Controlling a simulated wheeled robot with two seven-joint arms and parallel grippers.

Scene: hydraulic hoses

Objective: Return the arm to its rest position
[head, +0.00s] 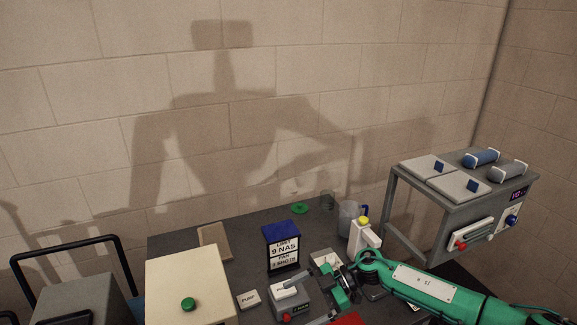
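My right arm comes in from the right, green with a white label plate. Its gripper (328,296) is low over the dark table (200,270), just right of a small grey device with a white top (290,293). The fingers are small and partly hidden by the wrist, so I cannot tell whether they are open or shut or hold anything. My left arm and gripper are not in view.
A blue-topped sign block (283,250), a white bottle with a yellow cap (362,236) and a clear beaker (347,218) stand behind the gripper. A cream box (185,275) stands left. A grey bench (455,205) with blue and grey cylinders stands right.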

